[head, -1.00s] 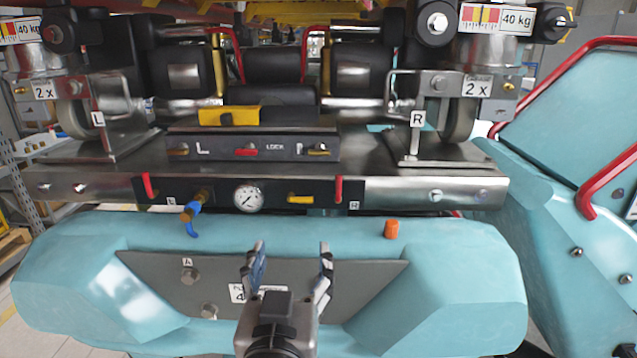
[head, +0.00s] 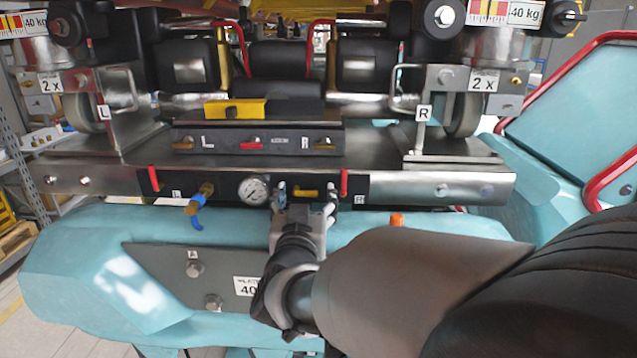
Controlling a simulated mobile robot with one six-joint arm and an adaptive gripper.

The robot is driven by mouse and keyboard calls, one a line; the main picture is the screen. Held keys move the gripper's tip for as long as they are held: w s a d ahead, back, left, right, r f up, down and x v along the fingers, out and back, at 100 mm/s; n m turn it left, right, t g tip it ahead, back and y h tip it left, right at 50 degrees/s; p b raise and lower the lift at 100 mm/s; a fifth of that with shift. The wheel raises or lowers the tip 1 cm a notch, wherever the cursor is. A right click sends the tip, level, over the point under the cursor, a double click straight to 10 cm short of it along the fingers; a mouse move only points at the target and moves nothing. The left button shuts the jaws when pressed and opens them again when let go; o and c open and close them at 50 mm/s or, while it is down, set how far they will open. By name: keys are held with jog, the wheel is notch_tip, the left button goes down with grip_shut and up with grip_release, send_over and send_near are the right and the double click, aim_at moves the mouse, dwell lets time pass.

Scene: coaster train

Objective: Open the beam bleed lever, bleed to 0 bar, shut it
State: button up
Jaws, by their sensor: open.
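The yellow lever (head: 306,193) lies level on the black panel of the steel beam (head: 100,184), right of the round pressure gauge (head: 254,190). The gauge's reading is too small to tell. My gripper (head: 306,200) is open in front of the panel, with one finger at each end of the yellow lever. I cannot tell whether the fingers touch it. My arm comes in from the lower right.
Red levers stand upright at the panel's left (head: 154,178) and right (head: 344,182). A lock bar (head: 225,145) with small handles and a yellow block (head: 232,109) lie above.

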jog(key=shift+w, duration=0.3)
jog(key=shift+c, duration=0.5)
jog(key=c, duration=1)
